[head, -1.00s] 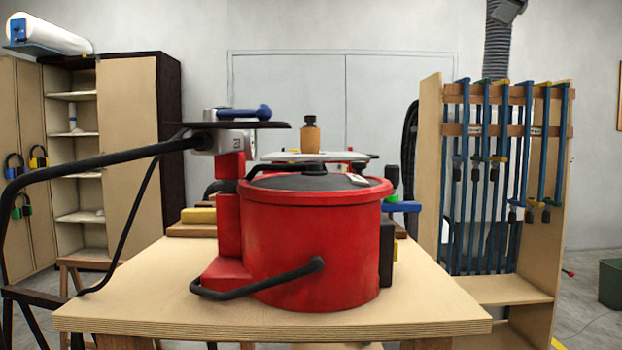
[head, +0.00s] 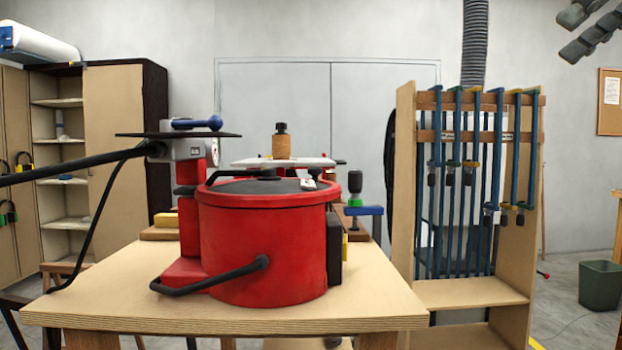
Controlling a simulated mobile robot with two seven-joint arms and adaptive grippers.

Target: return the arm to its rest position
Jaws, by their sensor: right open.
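My right gripper (head: 571,36) shows in the top right corner, dark grey and partly cut off by the frame edge. Its two fingers are apart with nothing visible between them. It hangs in the air against the grey wall, well to the right of the bench and above the right end of the clamp rack. The rest of the right arm is out of the picture. My left gripper is not in view.
A red bucket-shaped machine (head: 262,250) with a black lid and hose stands on a wooden bench (head: 380,305). The clamp rack (head: 405,200) stands right of it. A green bin (head: 600,286) is on the floor. The air around the gripper looks free.

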